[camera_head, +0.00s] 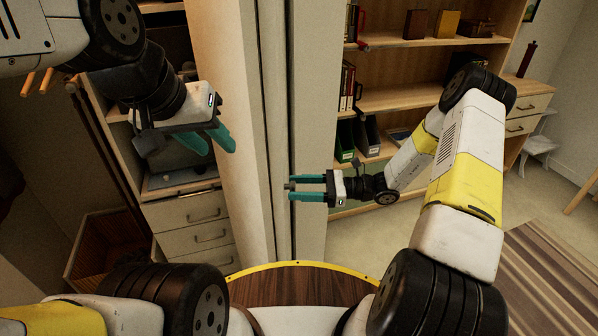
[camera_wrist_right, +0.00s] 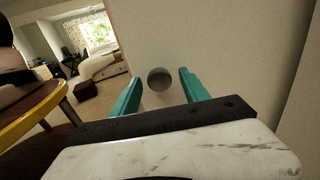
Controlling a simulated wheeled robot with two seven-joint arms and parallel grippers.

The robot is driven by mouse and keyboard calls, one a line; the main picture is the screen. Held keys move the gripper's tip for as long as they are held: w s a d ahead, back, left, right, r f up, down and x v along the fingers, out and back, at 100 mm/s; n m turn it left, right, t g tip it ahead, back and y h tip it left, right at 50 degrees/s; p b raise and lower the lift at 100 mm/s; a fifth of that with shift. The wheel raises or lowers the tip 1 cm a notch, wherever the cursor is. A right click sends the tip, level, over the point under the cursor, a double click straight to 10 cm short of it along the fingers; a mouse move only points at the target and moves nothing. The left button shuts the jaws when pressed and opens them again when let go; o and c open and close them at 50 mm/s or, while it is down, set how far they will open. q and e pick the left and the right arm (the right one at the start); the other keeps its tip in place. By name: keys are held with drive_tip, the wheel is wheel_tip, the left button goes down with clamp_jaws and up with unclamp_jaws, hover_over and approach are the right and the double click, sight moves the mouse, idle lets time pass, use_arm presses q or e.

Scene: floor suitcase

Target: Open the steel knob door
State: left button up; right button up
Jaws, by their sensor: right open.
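The round steel knob (camera_wrist_right: 159,78) sits on the pale, plain door face (camera_wrist_right: 215,45) in the right wrist view. My right gripper (camera_wrist_right: 160,92) is open, with one teal finger on each side of the knob. I cannot tell whether either finger touches it. In the head view the right gripper (camera_head: 291,187) points left at a narrow upright pale panel (camera_head: 272,120), and a small dark bit of the knob (camera_head: 288,186) shows between its fingertips. My left gripper (camera_head: 221,152) is held up at the left, its two teal fingers apart and empty.
A wooden bookshelf (camera_head: 400,100) with binders and boxes stands behind my right arm. A drawer unit (camera_head: 200,225) and a wooden crate (camera_head: 105,245) are at the left. A striped rug (camera_head: 545,275) lies at the right. The right wrist view shows a bright window (camera_wrist_right: 95,32) beyond the door's left edge.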

clamp_jaws()
idle(1.4)
